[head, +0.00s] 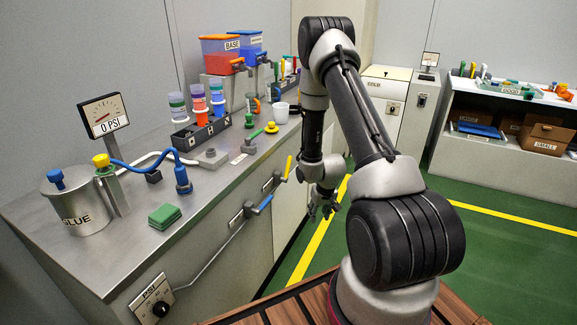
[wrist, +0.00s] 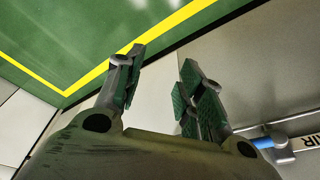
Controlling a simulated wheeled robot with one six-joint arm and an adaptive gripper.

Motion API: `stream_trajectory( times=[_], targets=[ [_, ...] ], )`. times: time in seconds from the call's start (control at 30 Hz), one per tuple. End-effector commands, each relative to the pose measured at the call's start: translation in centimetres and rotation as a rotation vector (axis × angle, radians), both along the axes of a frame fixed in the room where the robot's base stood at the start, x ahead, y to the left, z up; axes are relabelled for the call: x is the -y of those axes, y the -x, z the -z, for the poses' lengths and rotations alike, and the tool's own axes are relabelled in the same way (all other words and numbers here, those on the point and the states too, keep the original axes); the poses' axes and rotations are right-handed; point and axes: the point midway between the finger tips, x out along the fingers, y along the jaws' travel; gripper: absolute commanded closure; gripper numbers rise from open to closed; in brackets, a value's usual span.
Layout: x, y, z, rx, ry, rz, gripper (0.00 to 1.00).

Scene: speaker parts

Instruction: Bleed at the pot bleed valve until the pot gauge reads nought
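The grey pot labelled GLUE (head: 80,208) stands at the near left of the steel counter. A blue knob (head: 57,178) sits on its lid, and a yellow knob (head: 101,160) sits on a fitting beside it. I cannot tell which of these is the bleed valve. The pot gauge (head: 103,115) stands behind the pot; its sign reads 0 PSI, and its needle points left. My gripper (head: 325,207) hangs beyond the counter's front side, far right of the pot. In the wrist view my gripper (wrist: 160,82) is open, with nothing between its fingers.
A blue handle (head: 264,204) and a yellow handle (head: 288,168) project from the counter's front. A blue hose (head: 150,165), a green pad stack (head: 164,216) and a bottle rack (head: 202,133) occupy the counter. The green floor (head: 510,240) is clear.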

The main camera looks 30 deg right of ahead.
Motion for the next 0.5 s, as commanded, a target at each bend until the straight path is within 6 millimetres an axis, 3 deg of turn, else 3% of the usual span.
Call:
stream_trajectory(
  times=[0.03, 0.1, 0.17, 0.23, 0.3, 0.4, 0.5],
  targets=[
    [0.1, -0.9, 3.4, 0.063, -0.008, 0.011, 0.62],
    [0.3, -3.2, 6.9, 0.203, -0.02, 0.028, 0.62],
    [0.2, -5.5, 8.8, 0.348, -0.035, 0.041, 0.62],
    [0.0, -8.5, 9.1, 0.534, -0.055, 0.054, 0.62],
    [-0.1, -11.8, 7.1, 0.735, -0.078, 0.062, 0.62],
    [0.1, -16.2, 1.2, 1.014, -0.11, 0.068, 0.62],
    [0.0, -17.8, -3.2, 1.203, -0.145, 0.073, 0.62]
  ],
)
